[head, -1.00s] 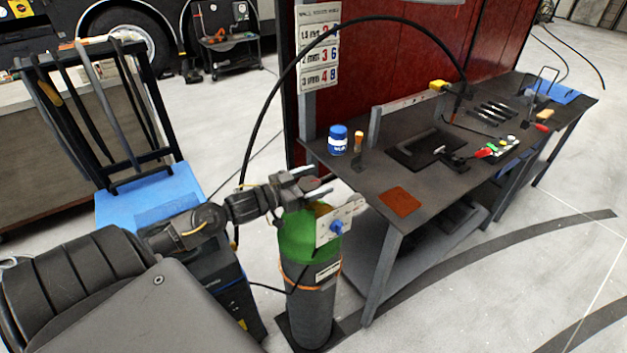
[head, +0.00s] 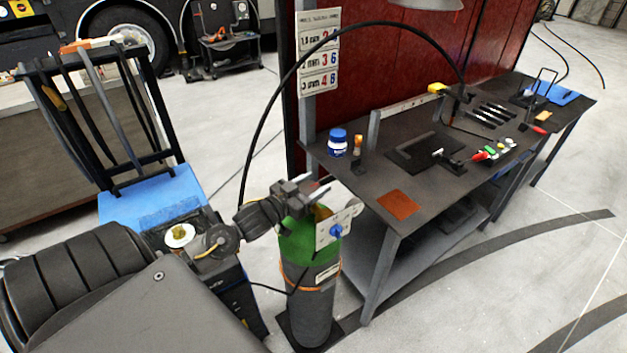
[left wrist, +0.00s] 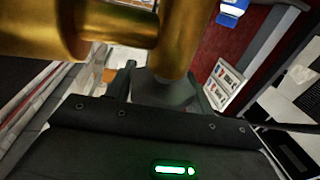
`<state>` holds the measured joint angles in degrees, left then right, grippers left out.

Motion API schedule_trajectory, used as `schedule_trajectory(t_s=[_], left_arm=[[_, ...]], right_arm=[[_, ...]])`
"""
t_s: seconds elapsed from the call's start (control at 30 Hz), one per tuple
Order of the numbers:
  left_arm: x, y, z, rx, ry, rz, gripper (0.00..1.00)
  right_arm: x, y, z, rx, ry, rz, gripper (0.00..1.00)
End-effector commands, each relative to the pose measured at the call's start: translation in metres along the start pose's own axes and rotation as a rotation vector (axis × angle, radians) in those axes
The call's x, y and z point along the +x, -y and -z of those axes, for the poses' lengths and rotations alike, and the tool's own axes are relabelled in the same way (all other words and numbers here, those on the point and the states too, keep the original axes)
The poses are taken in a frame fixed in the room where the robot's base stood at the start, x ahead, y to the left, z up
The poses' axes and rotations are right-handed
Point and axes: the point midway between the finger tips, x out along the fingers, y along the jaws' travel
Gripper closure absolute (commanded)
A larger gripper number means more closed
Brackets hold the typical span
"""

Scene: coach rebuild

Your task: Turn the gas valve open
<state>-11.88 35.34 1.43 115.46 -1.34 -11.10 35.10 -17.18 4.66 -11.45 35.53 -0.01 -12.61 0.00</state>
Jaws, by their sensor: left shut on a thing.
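A gas cylinder (head: 300,245) with a green shoulder and dark body stands upright left of the workbench. A pale plate (head: 332,222) with a blue knob is at its top. My left gripper (head: 316,189) is at the top of the cylinder, shut on the gas valve; a bit of red shows by its fingers, but the grip itself is mostly hidden. In the left wrist view, brass fittings (left wrist: 172,45) fill the upper left, close to the dark gripper body (left wrist: 160,140). I cannot tell how far the valve is turned. My right gripper is not in view.
A black hose (head: 262,115) arches from the cylinder area to the bench. A cart with a blue top (head: 150,198) is at left. Floor is clear at front right.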

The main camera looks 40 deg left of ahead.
Motion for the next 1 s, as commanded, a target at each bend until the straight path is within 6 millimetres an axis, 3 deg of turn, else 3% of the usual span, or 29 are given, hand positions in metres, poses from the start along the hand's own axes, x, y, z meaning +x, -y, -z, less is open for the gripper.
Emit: schedule_trajectory(t_s=[0.1,0.5,1.0], left_arm=[[0.000,0.000,0.004,-0.011,-0.001,0.113,0.70],[-0.001,0.005,0.003,-0.011,-0.001,0.468,0.70],[-0.003,0.008,0.001,-0.002,-0.001,0.702,0.70]], right_arm=[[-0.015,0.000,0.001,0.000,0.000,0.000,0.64],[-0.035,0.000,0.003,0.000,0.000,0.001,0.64],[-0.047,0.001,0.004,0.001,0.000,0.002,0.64]])
